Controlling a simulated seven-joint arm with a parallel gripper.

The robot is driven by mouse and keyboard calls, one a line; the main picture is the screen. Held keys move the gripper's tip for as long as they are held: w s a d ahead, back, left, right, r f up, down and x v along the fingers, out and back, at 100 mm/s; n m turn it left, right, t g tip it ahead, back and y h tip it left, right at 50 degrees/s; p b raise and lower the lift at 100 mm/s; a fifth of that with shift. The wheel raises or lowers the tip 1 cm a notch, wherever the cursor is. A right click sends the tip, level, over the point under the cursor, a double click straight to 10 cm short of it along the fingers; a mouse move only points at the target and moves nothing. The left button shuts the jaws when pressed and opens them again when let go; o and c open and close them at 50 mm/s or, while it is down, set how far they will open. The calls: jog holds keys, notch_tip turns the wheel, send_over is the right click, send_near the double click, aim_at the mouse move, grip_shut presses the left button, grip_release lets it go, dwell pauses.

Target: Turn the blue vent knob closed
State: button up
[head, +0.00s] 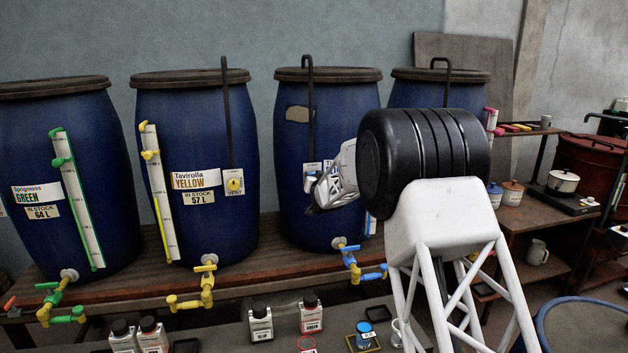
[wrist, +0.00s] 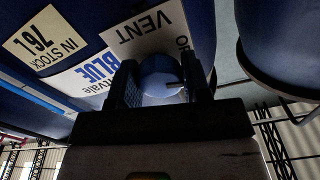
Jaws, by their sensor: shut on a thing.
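The blue vent knob (wrist: 162,78) shows in the wrist view between my two fingers, in front of a white VENT plate (wrist: 150,28) on a blue vat. A pale pointer mark shows on the knob's right side, by the right finger. My gripper (wrist: 163,88) is shut on the knob. In the head view my gripper (head: 322,190) reaches the front of the third vat (head: 290,120), and my own arm hides the knob and part of the label there.
A yellow vat (head: 190,110) with a yellow vent knob (head: 234,184) and a green vat (head: 60,170) stand to the left. Another vat (head: 440,82) stands behind my arm. Taps, including a blue one (head: 360,268), stick out below. Bottles (head: 311,314) stand on the front bench.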

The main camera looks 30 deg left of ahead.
jog(key=m, duration=0.3)
jog(key=shift+m, duration=0.3)
jog(key=m, duration=0.4)
jog(key=shift+m, duration=0.3)
jog(key=m, duration=0.4)
jog(key=shift+r, duration=0.1)
jog(key=shift+m, duration=1.7)
jog(key=o, duration=0.9)
jog(key=shift+s, duration=0.1)
